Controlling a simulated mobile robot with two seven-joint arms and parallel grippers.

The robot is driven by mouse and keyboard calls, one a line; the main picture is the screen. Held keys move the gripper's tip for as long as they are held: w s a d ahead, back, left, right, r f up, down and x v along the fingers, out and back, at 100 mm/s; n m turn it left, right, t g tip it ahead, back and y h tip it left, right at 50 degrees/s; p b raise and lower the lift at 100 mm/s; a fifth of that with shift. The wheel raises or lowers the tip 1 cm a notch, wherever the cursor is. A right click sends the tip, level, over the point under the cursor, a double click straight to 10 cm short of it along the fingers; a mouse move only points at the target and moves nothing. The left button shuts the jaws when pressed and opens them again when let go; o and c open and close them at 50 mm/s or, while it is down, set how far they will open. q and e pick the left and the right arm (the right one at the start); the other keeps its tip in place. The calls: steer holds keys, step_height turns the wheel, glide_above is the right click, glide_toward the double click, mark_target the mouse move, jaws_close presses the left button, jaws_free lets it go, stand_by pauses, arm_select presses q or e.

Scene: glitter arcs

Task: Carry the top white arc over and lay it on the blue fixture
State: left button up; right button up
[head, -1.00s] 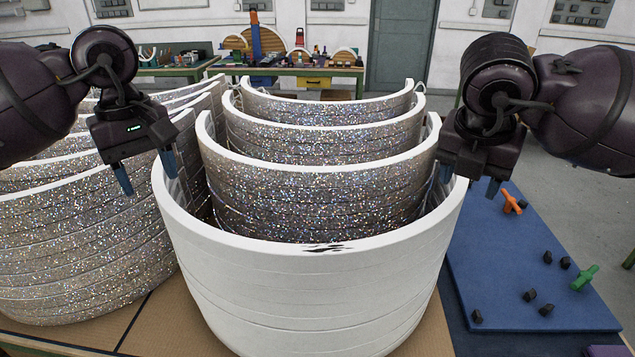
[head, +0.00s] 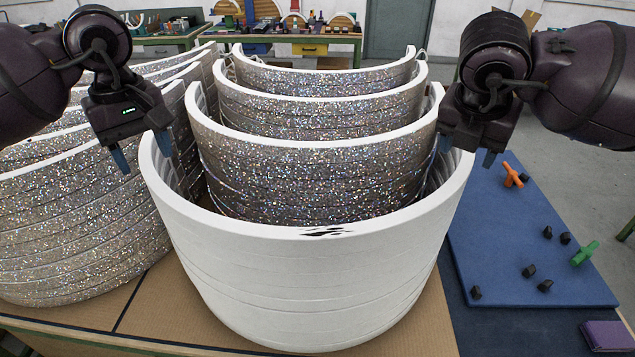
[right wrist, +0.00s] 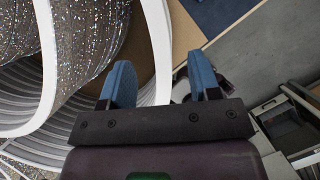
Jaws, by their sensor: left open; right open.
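The top white arc (head: 310,240) lies at the front of the nested stack in the head view, its curve toward me and a dark smudge on its rim. My left gripper (head: 142,160) is open over the arc's left end, fingers pointing down. My right gripper (head: 466,152) is open at the arc's right end. In the right wrist view the arc's white rim (right wrist: 158,50) runs between the open blue fingers (right wrist: 160,88), apart from the right one. The blue fixture (head: 520,250) lies flat to the right of the stack.
Glittery arcs (head: 310,170) stand nested behind the white one, and another glittery stack (head: 80,220) is at the left. The fixture carries several black pegs (head: 529,271), an orange clamp (head: 512,176) and a green clamp (head: 584,254). A purple box (head: 607,335) sits at the lower right.

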mark_target(156, 183)
arm_select(q)
step_height(156, 183, down, 7)
steer(key=shift+f, duration=0.15)
arm_select(e)
steer(key=x, duration=0.7)
steer(key=shift+w+f, duration=0.1)
arm_select(q)
jaws_close()
arm_select(e)
jaws_close()
